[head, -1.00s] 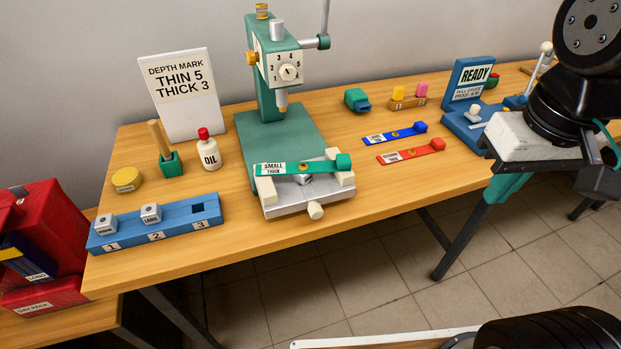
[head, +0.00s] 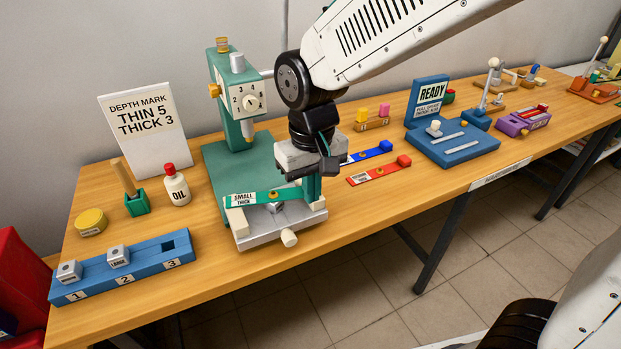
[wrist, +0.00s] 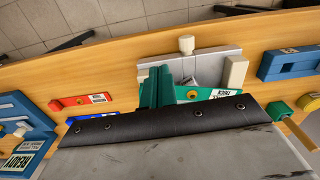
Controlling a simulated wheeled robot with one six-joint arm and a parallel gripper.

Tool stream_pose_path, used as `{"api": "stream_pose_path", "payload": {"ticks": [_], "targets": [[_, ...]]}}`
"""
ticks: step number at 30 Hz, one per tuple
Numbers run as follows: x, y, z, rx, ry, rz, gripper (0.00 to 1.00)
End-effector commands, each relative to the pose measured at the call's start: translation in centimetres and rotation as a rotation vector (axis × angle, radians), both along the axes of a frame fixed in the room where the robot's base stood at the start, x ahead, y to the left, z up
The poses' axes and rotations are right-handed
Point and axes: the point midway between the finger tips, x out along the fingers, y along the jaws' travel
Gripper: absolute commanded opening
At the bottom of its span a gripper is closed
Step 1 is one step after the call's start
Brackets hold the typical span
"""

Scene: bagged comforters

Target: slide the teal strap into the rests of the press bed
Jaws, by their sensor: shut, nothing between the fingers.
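The teal strap (head: 262,198), labelled SMALL THICK, lies across the front of the green press, along the back of the cream rests (head: 238,222) on the grey press bed (head: 268,230). Whether it sits in the rests is unclear. My gripper (head: 313,198) is shut, pointing down at the strap's right end, and hides its end block. In the wrist view my green fingers (wrist: 157,88) are together beside the strap (wrist: 195,93); a cream rest (wrist: 236,72) shows beyond. Whether the fingers touch the strap cannot be told.
Blue (head: 371,153) and red (head: 380,171) straps lie right of the press. A blue numbered block (head: 125,275), an oil bottle (head: 176,188) and a sign (head: 150,128) stand left. The blue READY stand (head: 455,150) is further right. Bare table lies in front of the red strap.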

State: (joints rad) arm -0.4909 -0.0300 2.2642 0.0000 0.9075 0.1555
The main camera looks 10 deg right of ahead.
Motion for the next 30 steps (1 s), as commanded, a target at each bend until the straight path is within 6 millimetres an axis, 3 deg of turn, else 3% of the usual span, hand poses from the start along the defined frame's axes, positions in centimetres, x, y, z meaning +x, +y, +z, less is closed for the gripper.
{"api": "stream_pose_path", "payload": {"ticks": [8, 17, 30], "targets": [[-0.1, -0.1, -6.2, -0.003, 0.004, 0.0, 0.0], [3.4, 1.1, -6.1, 0.0, 0.0, -0.001, 0.0], [3.9, 1.3, -6.1, 0.0, 0.0, -0.001, 0.0]]}}
